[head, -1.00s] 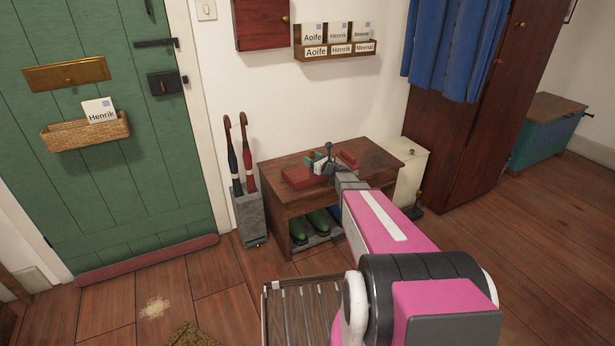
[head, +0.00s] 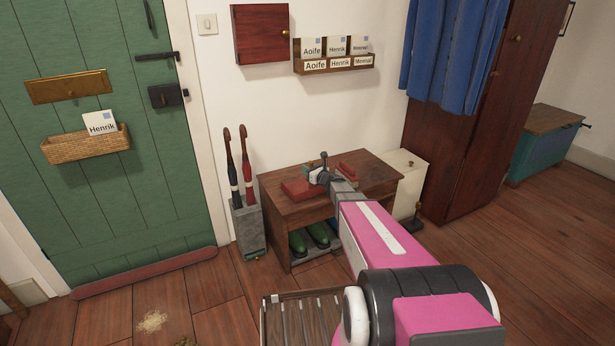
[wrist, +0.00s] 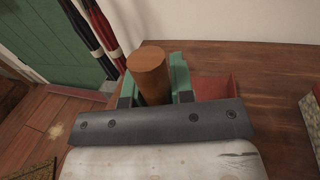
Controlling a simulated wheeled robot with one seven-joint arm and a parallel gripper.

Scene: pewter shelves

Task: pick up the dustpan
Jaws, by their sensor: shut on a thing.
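In the wrist view, my gripper (wrist: 152,92) is shut on a round brown wooden handle, which I take for the handle of the dustpan (wrist: 148,66). The handle stands up between the green fingers, its end facing the camera. In the head view, my gripper (head: 321,174) is over the dark wooden bench (head: 370,175), and the held thing is too small to tell clearly. A red thing (head: 297,190) lies left of the gripper; I cannot tell whether it belongs to the dustpan.
Another red thing (head: 347,169) lies at the back of the bench. Green boots (head: 318,235) stand below. An umbrella stand (head: 249,228) is at the bench's left, a cream cabinet (head: 408,185) at its right. A slatted wooden piece (head: 300,318) is near me. Open floor lies right.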

